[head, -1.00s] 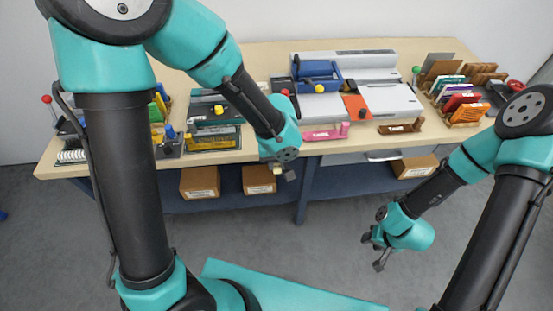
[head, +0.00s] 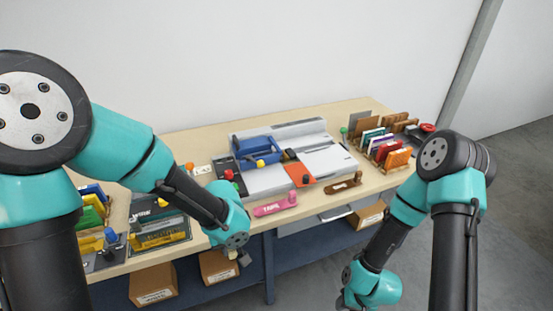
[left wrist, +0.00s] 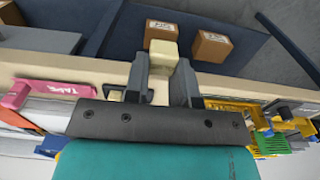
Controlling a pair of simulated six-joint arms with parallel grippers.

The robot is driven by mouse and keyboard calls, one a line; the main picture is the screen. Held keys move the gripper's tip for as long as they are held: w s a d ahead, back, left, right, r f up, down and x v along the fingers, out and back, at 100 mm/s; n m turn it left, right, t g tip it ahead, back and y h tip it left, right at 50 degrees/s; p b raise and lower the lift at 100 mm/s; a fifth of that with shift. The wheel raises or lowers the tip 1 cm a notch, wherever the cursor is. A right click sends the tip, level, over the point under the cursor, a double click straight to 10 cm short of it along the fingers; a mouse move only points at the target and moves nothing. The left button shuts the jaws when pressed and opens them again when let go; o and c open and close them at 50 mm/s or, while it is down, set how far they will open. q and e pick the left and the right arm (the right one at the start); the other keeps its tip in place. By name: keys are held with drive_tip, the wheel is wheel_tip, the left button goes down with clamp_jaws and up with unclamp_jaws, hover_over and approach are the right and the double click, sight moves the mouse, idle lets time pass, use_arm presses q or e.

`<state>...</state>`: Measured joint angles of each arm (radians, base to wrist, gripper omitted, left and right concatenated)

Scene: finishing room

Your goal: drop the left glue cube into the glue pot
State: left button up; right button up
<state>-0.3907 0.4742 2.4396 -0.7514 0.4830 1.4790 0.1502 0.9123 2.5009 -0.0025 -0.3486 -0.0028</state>
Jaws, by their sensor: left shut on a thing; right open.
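My left gripper (head: 238,257) hangs just off the front edge of the bench, left of the pink tape dispenser (head: 275,205). It is shut on a small cream cube, the glue cube (left wrist: 163,50), which shows between the fingertips in the left wrist view. In the head view the cube is mostly hidden by the gripper. My right gripper (head: 352,300) is low in front of the bench, open and empty, cut by the bottom edge of the picture. I cannot make out the glue pot in either view.
The bench (head: 190,140) carries a blue-and-grey machine (head: 262,149), an orange piece (head: 299,174), a brown dispenser (head: 343,183) and racks of coloured books (head: 385,145). Cardboard boxes (head: 152,284) stand below. The floor at right is clear.

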idle(0.3)
use_arm(q)
drive_tip(key=w+a+r+m, duration=0.1)
drive_tip(key=w+a+m, duration=0.3)
drive_tip(key=w, duration=0.4)
drive_tip(key=w+a+r+m, duration=0.2)
drive_tip(key=w+a+m, duration=0.1)
drive_tip(key=w, duration=0.5)
drive_tip(key=shift+w+a+r+m, duration=0.15)
drive_tip(key=shift+w+a+m, duration=0.25)
drive_tip(key=shift+a, duration=0.45)
drive_tip(key=shift+d, duration=0.1)
